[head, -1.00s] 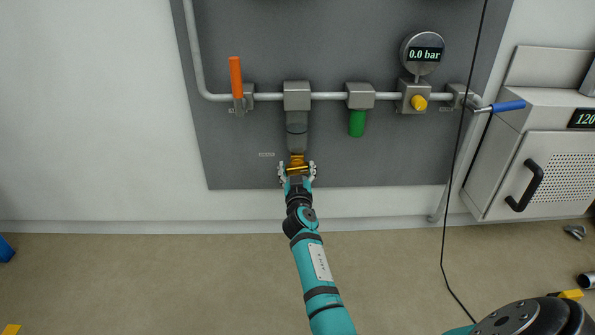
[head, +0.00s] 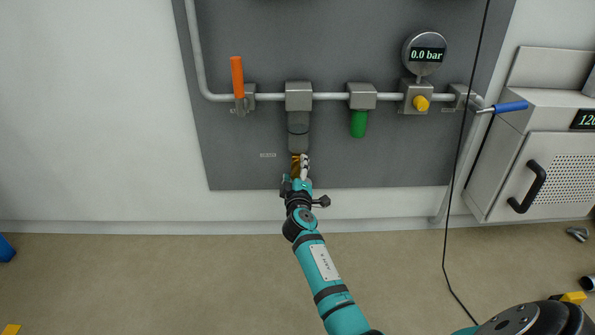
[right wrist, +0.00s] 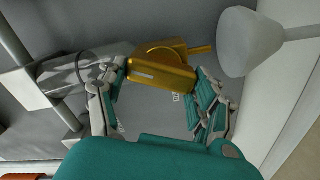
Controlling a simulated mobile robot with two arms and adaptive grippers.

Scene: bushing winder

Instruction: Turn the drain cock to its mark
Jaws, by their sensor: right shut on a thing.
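The brass drain cock (head: 295,166) sits at the lower end of the grey bowl (head: 298,138) under the pipe. In the right wrist view the cock (right wrist: 162,73) shows a flat brass grip with a light line on it and a short pointed end toward the upper right. My right gripper (head: 300,167) is shut on the cock from below. Its fingers (right wrist: 155,92) lie either side of the grip in the right wrist view. I cannot make out the mark. My left gripper is not in view.
An orange-handled valve (head: 237,77), a green handle (head: 358,124), a yellow knob (head: 420,103) and a gauge (head: 424,54) reading 0.0 bar are on the panel. A blue handle (head: 511,107) and a cabinet (head: 556,144) stand right.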

